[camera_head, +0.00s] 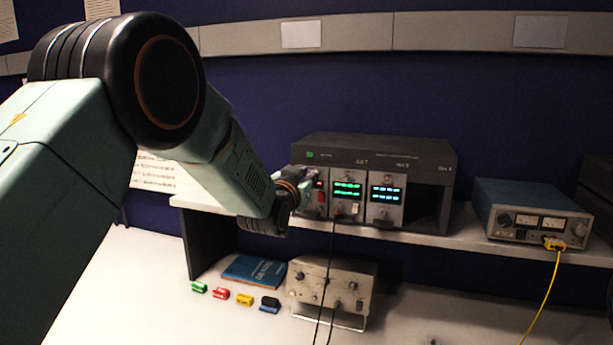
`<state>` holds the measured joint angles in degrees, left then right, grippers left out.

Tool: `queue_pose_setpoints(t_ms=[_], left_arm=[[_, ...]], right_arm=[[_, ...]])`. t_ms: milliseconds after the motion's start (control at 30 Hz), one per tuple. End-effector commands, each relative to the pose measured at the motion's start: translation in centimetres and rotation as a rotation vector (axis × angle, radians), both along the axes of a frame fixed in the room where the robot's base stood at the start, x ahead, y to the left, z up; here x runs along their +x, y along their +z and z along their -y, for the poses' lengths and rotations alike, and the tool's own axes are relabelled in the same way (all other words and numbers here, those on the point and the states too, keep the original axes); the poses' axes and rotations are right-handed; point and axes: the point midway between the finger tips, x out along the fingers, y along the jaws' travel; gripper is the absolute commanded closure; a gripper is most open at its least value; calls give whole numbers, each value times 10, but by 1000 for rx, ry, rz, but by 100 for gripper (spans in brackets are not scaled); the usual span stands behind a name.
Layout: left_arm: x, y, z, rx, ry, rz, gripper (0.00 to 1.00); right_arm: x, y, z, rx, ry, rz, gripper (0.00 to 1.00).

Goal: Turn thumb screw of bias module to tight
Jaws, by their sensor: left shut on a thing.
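A dark instrument rack (375,150) stands on the shelf, with several module bays. The leftmost module (321,198) has a small red display and a red switch. Two modules to its right have a green display (346,189) and a blue display (386,194). My left arm comes in from the left, and my left gripper (305,181) is at the upper left of the leftmost module, shut on what appears to be its thumb screw. The screw itself is hidden by the gripper and wrist, and its turn angle cannot be seen. My right gripper is not in view.
A blue meter box (530,212) with a yellow cable sits on the shelf (470,243) at right. Below are a grey instrument (333,285) with black cables, a blue book (254,270) and several small coloured clips (244,300). The bench front is mostly clear.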

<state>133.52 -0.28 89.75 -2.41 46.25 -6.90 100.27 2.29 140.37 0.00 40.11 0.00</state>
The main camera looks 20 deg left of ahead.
Motion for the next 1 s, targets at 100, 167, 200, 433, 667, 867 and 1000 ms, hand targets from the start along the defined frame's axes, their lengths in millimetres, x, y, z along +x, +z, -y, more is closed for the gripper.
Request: queue_pose_setpoints(t_ms=[100,167,200,433,667,867,1000], left_arm=[[0,0,0,-5,0,1,100],[0,0,0,-20,0,1,100],[0,0,0,-37,0,1,100],[0,0,0,-100,0,-2,100],[0,0,0,-99,0,-2,76],[0,0,0,-99,0,-2,60],[0,0,0,-99,0,-2,60]], right_arm=[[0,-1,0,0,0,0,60],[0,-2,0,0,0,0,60],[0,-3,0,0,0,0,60],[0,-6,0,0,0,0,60],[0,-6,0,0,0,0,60],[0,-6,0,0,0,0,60],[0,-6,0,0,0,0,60]])
